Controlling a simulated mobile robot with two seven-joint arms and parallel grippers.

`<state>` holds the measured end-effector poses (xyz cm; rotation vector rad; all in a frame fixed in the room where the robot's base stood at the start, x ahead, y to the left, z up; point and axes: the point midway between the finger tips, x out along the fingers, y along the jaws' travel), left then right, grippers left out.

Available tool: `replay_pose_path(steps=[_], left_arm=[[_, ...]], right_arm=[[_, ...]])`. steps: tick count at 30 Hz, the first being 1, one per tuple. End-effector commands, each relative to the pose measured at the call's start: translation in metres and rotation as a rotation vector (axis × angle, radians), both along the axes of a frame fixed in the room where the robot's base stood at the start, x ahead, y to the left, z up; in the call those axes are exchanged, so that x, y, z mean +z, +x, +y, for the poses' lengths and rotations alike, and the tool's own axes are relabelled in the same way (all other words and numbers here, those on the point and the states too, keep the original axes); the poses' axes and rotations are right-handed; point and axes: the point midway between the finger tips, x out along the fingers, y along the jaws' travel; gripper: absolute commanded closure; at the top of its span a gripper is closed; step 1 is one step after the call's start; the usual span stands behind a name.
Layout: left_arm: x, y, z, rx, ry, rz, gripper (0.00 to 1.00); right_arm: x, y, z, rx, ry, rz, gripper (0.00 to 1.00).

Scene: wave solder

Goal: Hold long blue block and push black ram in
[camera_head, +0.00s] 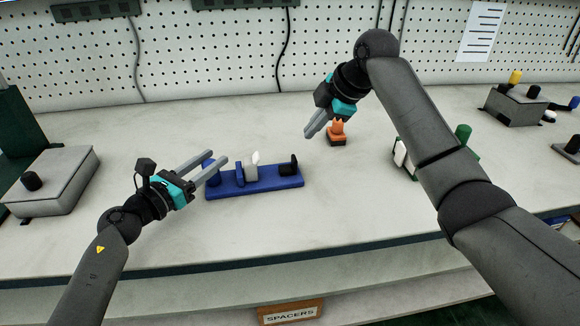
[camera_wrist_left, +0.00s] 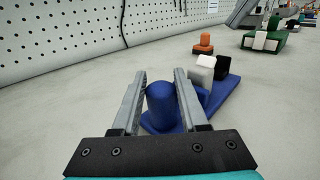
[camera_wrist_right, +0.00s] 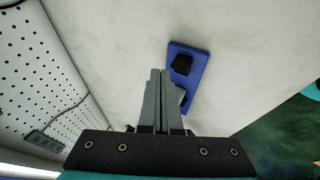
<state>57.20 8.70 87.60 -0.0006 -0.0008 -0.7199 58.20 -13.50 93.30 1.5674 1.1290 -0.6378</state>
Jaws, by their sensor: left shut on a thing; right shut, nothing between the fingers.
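The long blue block (camera_head: 262,184) lies on the bench in the middle of the head view. It bears a blue post at its left end, a small upright blue plate, a white piece (camera_head: 251,171) and the black ram (camera_head: 289,168) near its right end. My left gripper (camera_head: 217,161) is shut on the blue post (camera_wrist_left: 160,102) of the block, one finger on each side. My right gripper (camera_head: 309,134) is shut and empty, raised beyond the ram's right end. In the right wrist view the ram (camera_wrist_right: 182,64) shows past the fingertips.
An orange and black piece (camera_head: 337,135) stands close to my right gripper. A green and white fixture (camera_head: 401,158) is partly hidden by my right arm. A grey box (camera_head: 58,182) is at left. The bench front is clear.

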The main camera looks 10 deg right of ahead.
Motion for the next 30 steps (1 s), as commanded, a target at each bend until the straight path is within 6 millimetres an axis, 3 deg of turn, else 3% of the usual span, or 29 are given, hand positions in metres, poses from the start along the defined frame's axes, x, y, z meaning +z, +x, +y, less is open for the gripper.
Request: replay_pose_path(steps=[18,30], left_arm=[[-0.005,-0.001,0.0,-0.002,0.004,0.009,1.0],[-0.005,-0.001,0.0,-0.002,0.004,0.009,1.0]], right_arm=[[-0.076,0.0,0.0,0.002,-0.001,0.002,1.0],[-0.089,0.0,0.0,0.001,-0.002,-0.001,1.0]])
